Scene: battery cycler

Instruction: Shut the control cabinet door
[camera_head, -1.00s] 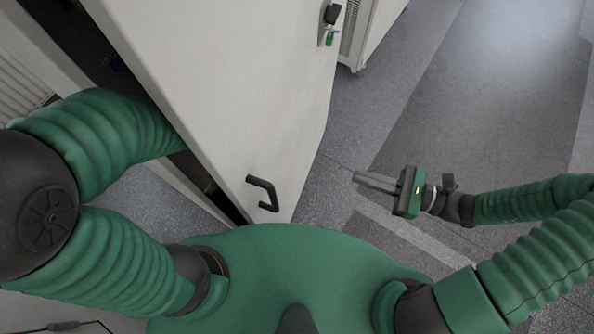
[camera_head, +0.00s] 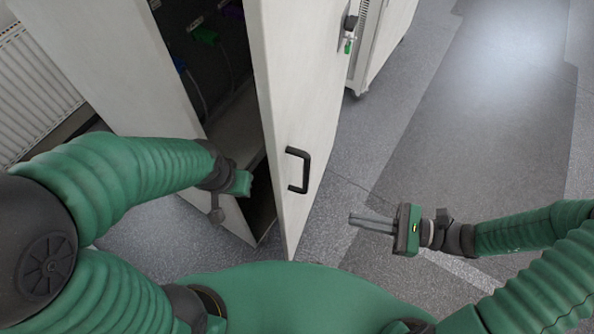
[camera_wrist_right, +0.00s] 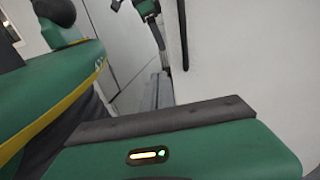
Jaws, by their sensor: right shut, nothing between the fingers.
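The control cabinet door (camera_head: 290,100) is white and stands ajar, with a dark gap between it and the cabinet body (camera_head: 120,70). Its black handle (camera_head: 298,170) is on the outer face near the lower end; it also shows in the right wrist view (camera_wrist_right: 183,35). My left gripper (camera_head: 241,183) is at the opening, on the inner side of the door; its fingers are hidden. My right gripper (camera_head: 352,220) is shut and empty over the floor, to the right of the door and apart from the handle.
A latch with a key (camera_head: 348,35) is on the door farther up. Another white cabinet on casters (camera_head: 385,40) stands behind. The grey floor (camera_head: 450,130) to the right is clear. A radiator (camera_head: 35,95) is at the left.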

